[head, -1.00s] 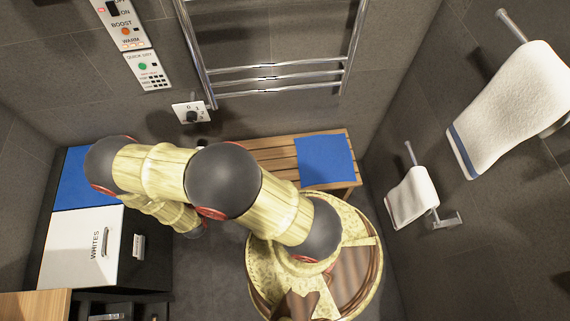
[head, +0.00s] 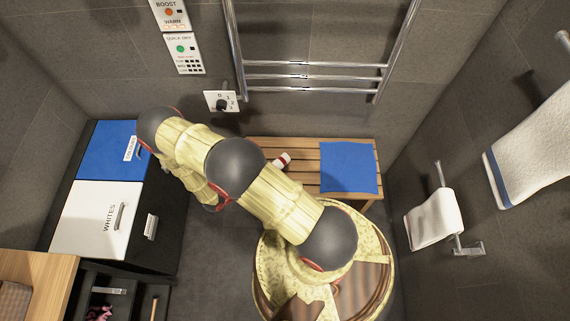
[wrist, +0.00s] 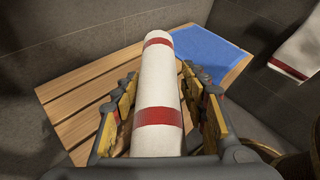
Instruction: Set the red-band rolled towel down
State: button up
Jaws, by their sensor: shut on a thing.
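The red-band rolled towel (wrist: 158,84) is white with two red bands and lies lengthwise between my fingers in the wrist view. My gripper (wrist: 160,76) is shut on it, one finger on each side. Behind it is a slatted wooden bench (wrist: 85,98). I cannot tell whether the towel touches the slats. In the head view a small end of the towel (head: 282,160) shows past my arm, over the bench (head: 293,146). My arm hides the rest of the towel and my gripper there.
A blue folded cloth (head: 349,167) lies on the bench's right end. Bare slats lie left of it. A chrome towel rail (head: 316,78) is on the wall behind. Hampers with blue and white lids (head: 94,220) stand left. Small towels (head: 433,217) hang on the right wall.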

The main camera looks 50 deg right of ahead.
jog(key=w+d+f+b, duration=0.1)
jog(key=d+f, duration=0.1)
jog(key=w+d+f+b, duration=0.1)
jog(key=w+d+f, duration=0.1)
jog(key=d+f, duration=0.1)
jog(key=w+d+f+b, duration=0.1)
jog(key=w+d+f, duration=0.1)
jog(key=d+f, duration=0.1)
jog(key=shift+w+d+b, duration=0.15)
jog(key=shift+w+b, duration=0.1)
jog(key=shift+b, duration=0.1)
notch_tip(320, 180, down, 4)
jog(key=shift+w+d+r+b, duration=0.1)
jog(key=shift+r+b, duration=0.15)
jog(key=shift+b, duration=0.65)
jog(key=shift+r, duration=0.1)
jog(key=o, duration=0.7)
jog(key=shift+f, duration=0.25)
jog(key=o, duration=0.4)
jog(key=shift+r, duration=0.1)
jog(key=shift+o, duration=0.6)
